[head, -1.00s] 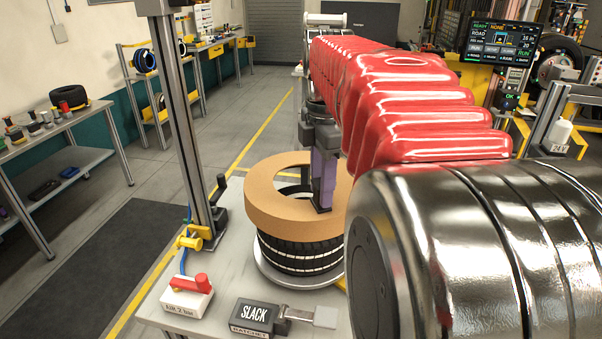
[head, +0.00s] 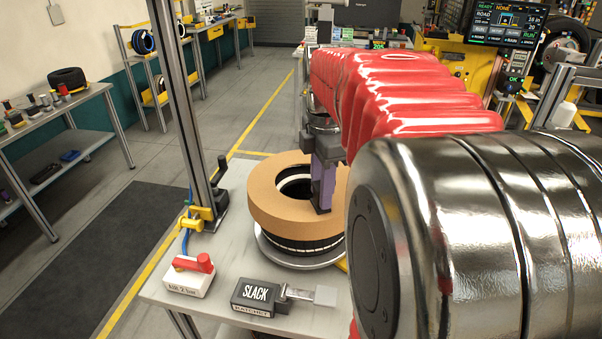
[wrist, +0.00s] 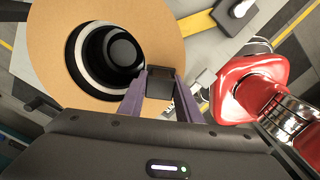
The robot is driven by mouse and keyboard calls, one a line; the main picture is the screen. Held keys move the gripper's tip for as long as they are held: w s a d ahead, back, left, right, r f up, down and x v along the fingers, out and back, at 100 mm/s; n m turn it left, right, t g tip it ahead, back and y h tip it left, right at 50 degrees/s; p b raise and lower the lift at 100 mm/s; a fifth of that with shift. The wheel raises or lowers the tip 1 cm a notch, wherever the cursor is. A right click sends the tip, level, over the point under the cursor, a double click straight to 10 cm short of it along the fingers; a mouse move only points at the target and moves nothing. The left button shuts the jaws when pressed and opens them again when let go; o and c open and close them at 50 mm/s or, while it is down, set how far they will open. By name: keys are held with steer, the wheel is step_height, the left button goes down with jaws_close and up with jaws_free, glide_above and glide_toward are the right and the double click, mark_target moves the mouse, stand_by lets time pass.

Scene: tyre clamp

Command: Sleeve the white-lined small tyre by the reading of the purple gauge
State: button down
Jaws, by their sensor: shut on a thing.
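A tan ring sleeve (head: 268,205) sits low around the white-lined tyre (head: 300,245), whose lower dark side with white marks shows below it. The tyre stands on a round metal plate (head: 300,260). In the wrist view my gripper (wrist: 160,85) is shut around a dark block at the edge of the sleeve (wrist: 150,30). The tyre's pale inner band (wrist: 78,62) shows through the sleeve's opening. I cannot make out a purple gauge.
An air valve with a red lever (head: 190,272) and a ratchet box marked SLACK (head: 258,295) stand at the front of the bench. An upright post (head: 180,110) rises left of the sleeve. A lit screen (head: 503,22) is at the back right.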

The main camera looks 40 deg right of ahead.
steer(key=shift+f, duration=1.05)
steer(key=c, duration=1.2)
jaws_free()
step_height(320, 180, up, 14)
steer(key=shift+f, duration=0.2)
steer(key=shift+a, duration=0.15)
